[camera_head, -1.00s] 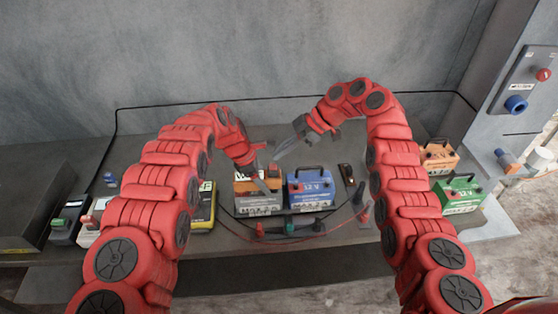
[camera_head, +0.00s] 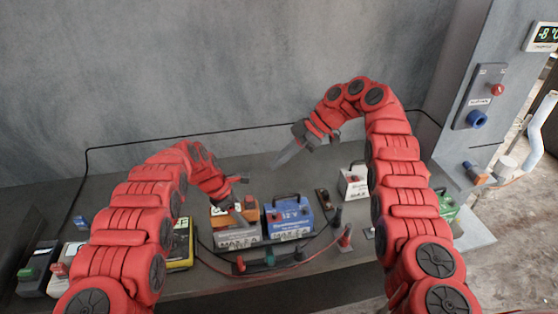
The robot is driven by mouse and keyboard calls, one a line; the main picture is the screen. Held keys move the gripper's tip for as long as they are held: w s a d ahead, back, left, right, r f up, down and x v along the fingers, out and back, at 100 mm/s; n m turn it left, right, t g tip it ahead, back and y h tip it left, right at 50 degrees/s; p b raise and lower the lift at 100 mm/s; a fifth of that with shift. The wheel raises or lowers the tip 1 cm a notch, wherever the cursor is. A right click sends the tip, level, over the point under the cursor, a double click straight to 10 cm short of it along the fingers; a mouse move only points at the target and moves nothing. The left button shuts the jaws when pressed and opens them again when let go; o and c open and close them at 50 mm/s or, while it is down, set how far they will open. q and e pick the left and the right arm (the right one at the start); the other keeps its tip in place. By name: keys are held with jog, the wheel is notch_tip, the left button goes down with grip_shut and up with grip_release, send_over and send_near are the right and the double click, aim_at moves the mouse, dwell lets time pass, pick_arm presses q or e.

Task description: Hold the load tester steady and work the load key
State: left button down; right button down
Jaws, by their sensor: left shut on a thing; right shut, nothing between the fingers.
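My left gripper (camera_head: 238,214) reaches down onto an orange-and-grey battery-like box (camera_head: 249,216) and is shut on it near its top. The fingers and arm hide part of that box. A blue 12 V battery (camera_head: 288,214) with a black handle stands right beside it. My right gripper (camera_head: 277,164) is shut and empty, in the air behind and above the blue battery. A yellow device (camera_head: 181,248), partly behind my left arm, stands left of the orange box. I cannot tell for sure which thing is the load tester, and no load key can be made out.
A white box (camera_head: 353,183) and a green battery (camera_head: 447,207) stand on the right. A wall panel (camera_head: 480,96) has a red button and blue socket. The bench back is mostly clear.

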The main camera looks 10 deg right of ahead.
pick_arm(q)
jog(key=shift+f, duration=0.1)
jog(key=shift+c, duration=1.9)
grip_release()
jog(key=shift+o, duration=1.5)
jog(key=shift+s, duration=0.1)
jog(key=shift+o, duration=0.4)
jog(key=shift+w+r, duration=0.2)
jog(key=shift+r, duration=0.05)
